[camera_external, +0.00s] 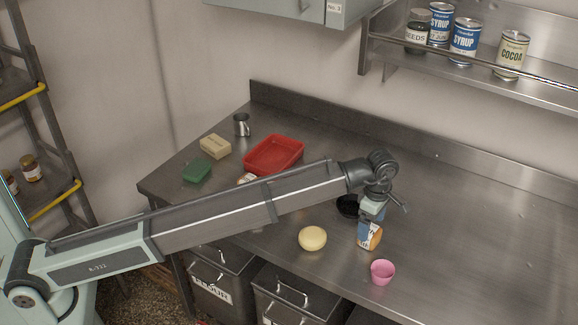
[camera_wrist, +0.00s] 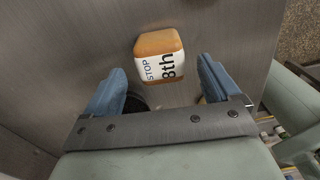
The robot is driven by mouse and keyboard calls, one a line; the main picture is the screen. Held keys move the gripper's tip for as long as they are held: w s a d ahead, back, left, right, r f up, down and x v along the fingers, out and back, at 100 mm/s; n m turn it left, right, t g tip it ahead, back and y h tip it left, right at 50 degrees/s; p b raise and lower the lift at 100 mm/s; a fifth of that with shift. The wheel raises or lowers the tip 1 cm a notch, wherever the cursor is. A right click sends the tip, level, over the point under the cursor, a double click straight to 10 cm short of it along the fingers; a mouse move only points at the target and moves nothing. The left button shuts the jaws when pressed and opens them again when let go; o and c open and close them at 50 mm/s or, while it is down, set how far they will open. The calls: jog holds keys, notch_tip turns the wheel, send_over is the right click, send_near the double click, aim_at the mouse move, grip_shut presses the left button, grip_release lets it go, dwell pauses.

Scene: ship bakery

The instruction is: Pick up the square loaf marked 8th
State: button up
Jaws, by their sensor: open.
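The square loaf marked 8th (camera_external: 375,240) stands on the steel counter below my gripper in the external view. In the wrist view the loaf (camera_wrist: 160,57) is orange-brown with a white label reading "STOP 8th". My gripper (camera_wrist: 161,72) is open, with one blue finger on each side of the loaf's near part. Gaps show between the fingers and the loaf, and I see no grip on it. In the external view my gripper (camera_external: 370,212) points down over the loaf and hides part of it.
A pink cup (camera_external: 382,272) stands just in front of the loaf. A round yellow bun (camera_external: 312,239) lies to its left, and a black bowl (camera_external: 347,206) behind left. A red tray (camera_external: 262,168), green block (camera_external: 197,171) and metal mug (camera_external: 242,124) are farther left. The right counter is clear.

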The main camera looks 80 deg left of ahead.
aim_at(371, 229)
notch_tip(371, 229, down, 3)
jog(key=shift+d+f, duration=0.1)
jog(key=shift+f, duration=0.1)
jog(key=c, duration=1.1)
